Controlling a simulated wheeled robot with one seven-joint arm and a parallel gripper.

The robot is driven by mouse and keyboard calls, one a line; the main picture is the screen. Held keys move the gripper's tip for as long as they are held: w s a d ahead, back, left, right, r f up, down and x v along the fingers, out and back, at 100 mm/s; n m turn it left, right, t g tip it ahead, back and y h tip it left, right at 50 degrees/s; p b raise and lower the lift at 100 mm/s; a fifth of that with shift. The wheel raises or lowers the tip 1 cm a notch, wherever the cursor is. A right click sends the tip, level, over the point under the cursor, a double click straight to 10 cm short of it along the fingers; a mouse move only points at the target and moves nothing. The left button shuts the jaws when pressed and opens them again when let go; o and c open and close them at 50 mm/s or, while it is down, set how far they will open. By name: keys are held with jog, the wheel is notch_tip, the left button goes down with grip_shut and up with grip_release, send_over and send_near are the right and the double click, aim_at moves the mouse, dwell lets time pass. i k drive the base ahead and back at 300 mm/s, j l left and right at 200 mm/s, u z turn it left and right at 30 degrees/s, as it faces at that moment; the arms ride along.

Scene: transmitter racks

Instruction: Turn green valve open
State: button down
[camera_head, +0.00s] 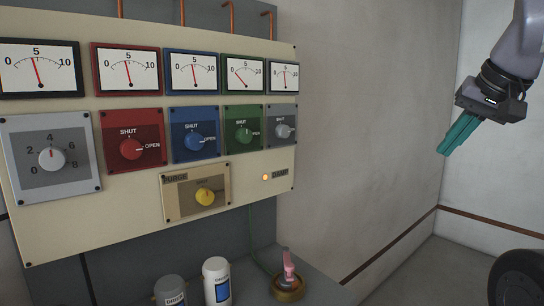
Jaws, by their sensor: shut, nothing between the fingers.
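The green valve (242,136) is a round green knob on a green plate, in the lower row of the cream panel. Its plate reads SHUT above and OPEN to the right. The knob's pointer is too small to read surely. My gripper (443,151), with teal fingers, is shut and empty at the upper right. It hangs in front of the bare wall, well to the right of the panel, touching nothing.
The red knob (131,149), blue knob (194,141) and grey knob (282,131) flank the green valve. A yellow knob (205,197) and a lit orange lamp (265,177) are below. Bottles (217,280) and a brass dish (288,290) stand beneath. Space between panel and gripper looks clear.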

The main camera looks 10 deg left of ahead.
aim_at(243, 135)
jog(key=k+j+u, duration=0.25)
jog(key=k+j, duration=0.25)
jog(key=j, duration=0.2)
jog(key=k+j+u, duration=0.15)
jog(key=k+j, duration=0.1)
jog(key=j, duration=0.1)
